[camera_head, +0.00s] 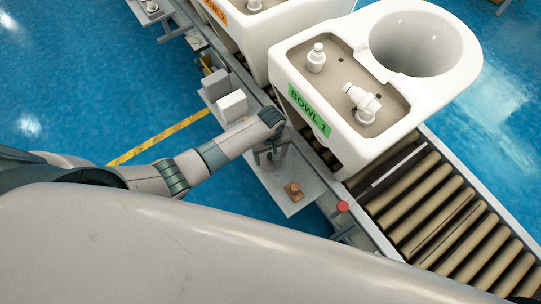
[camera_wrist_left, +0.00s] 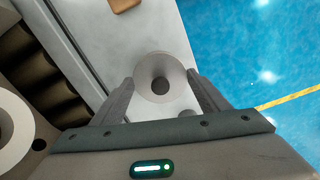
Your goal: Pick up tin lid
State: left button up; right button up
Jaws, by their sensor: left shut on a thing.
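A round grey piece with a hollow, funnel-like face and a dark centre, which looks to be the tin lid (camera_wrist_left: 172,68), is between the fingers of my left gripper (camera_wrist_left: 160,88) in the left wrist view. The fingers touch it on both sides and are shut on it. In the head view my left gripper (camera_head: 272,157) points down over the grey side shelf (camera_head: 285,205) beside the conveyor, and the lid cannot be made out there. I cannot tell whether the lid still touches the shelf. My right gripper is not in view.
A white toilet bowl marked BOWL_1 (camera_head: 350,120) stands on the roller conveyor (camera_head: 440,215), close to the gripper. A brown block (camera_head: 293,190) lies on the shelf, and a red button (camera_head: 342,206) is nearby. White boxes (camera_head: 232,105) stand farther back along the shelf.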

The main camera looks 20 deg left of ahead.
pick_arm(q)
jog(key=shift+r, duration=0.5)
jog(key=r, duration=0.3)
jog(key=shift+s+d+r, duration=0.1)
jog(key=shift+s, duration=0.1)
jog(key=s+d+r, duration=0.3)
jog(key=s+r, duration=0.3)
jog(key=s, duration=0.4)
jog(key=shift+s+d+r, duration=0.3)
jog(key=shift+d+r, duration=0.05)
